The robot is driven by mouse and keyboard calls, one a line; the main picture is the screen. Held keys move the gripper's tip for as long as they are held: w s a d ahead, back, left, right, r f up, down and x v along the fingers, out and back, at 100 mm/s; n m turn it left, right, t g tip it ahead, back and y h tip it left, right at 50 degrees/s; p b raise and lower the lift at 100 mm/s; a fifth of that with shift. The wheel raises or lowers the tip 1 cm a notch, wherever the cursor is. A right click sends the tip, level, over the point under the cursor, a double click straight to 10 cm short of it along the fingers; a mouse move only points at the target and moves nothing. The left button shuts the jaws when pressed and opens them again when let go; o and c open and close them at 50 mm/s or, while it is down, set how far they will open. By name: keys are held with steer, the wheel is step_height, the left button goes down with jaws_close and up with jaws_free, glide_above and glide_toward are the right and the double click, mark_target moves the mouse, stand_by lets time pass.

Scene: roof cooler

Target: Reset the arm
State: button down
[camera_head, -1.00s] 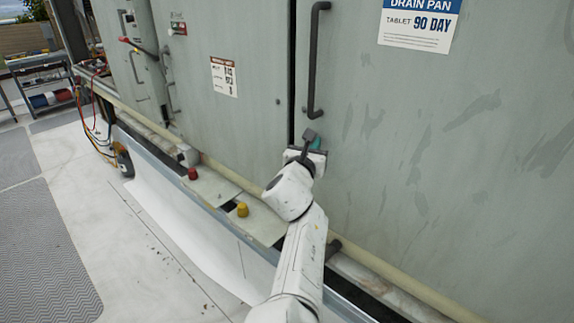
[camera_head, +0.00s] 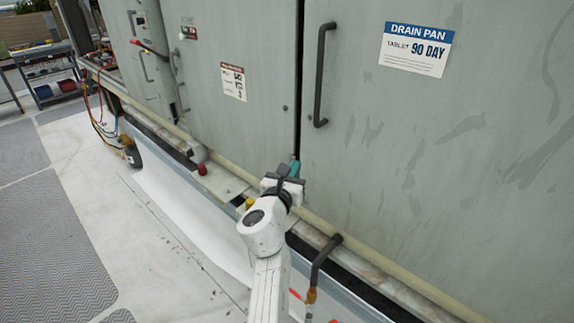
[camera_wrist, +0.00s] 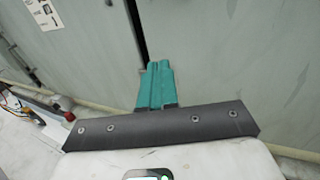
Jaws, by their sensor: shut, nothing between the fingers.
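My gripper (camera_head: 294,168) is in front of the grey cooler cabinet, low near the dark vertical seam beside the right door panel. Its teal fingers (camera_wrist: 158,84) lie side by side, closed with nothing between them, in the wrist view. My arm reaches up from the bottom of the head view, bent at the wrist. The dark door handle (camera_head: 320,75) is above and to the right of the gripper, apart from it.
A pipe with a copper-coloured end (camera_head: 311,295) stands right of my arm. A red cap (camera_head: 202,169) and a yellow cap (camera_head: 249,203) sit on the ledge. A shelf cart (camera_head: 50,75) is at far left. The floor (camera_head: 80,240) at left is clear.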

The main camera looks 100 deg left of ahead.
steer(key=shift+s+d+p, duration=0.15)
steer(key=shift+s+d, duration=0.15)
steer(key=shift+d, duration=0.25)
steer(key=shift+s+d+p, duration=0.15)
steer(key=shift+s+d, duration=0.15)
steer(key=shift+d, duration=0.25)
